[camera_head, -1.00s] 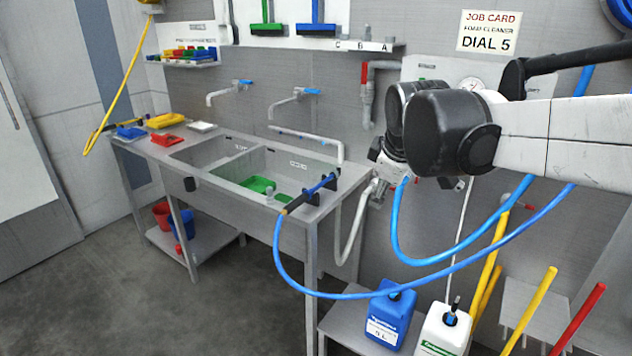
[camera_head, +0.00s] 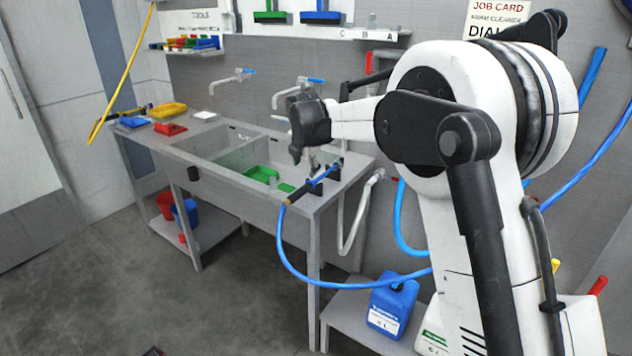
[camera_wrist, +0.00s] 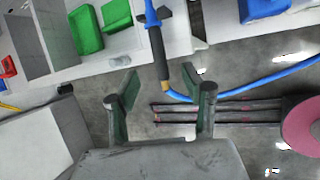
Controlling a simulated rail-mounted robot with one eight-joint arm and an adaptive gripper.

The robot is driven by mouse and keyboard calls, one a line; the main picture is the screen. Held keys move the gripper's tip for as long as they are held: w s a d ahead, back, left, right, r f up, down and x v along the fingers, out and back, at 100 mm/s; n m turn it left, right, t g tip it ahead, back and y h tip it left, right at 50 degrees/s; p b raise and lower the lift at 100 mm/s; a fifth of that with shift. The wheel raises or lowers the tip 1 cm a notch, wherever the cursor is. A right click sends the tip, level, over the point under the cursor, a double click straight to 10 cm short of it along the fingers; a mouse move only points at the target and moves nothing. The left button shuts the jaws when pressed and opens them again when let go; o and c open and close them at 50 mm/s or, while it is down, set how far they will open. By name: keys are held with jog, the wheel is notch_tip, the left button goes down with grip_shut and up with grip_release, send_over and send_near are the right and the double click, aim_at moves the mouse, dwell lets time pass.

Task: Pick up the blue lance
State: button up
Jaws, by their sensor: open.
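The blue lance (camera_head: 325,176) rests at the right end of the sink bench, with a dark grip and a blue hose hanging from its near end. In the wrist view the lance (camera_wrist: 152,18) points up the picture, its dark grip reaching down between the directions of my two fingers. My gripper (camera_wrist: 160,82) is open and empty, its fingertips apart on either side of the grip's lower end; I cannot tell the height gap. In the head view only my dark wrist (camera_head: 309,125) shows clearly, above the bench and a little left of the lance.
The sink (camera_head: 225,154) holds green items (camera_head: 262,174). Taps (camera_head: 305,84) stand behind it. The blue hose (camera_head: 300,262) loops below the bench front. A blue jug (camera_head: 393,305) stands on a low shelf. Open floor lies in front.

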aim_at(303, 188)
jog(key=shift+n, duration=0.4)
jog(key=x, duration=1)
jog(key=p+x, duration=0.1)
jog(key=x, duration=0.4)
jog(key=shift+a, duration=0.35)
jog(key=shift+c, duration=0.5)
jog(key=c, duration=0.7)
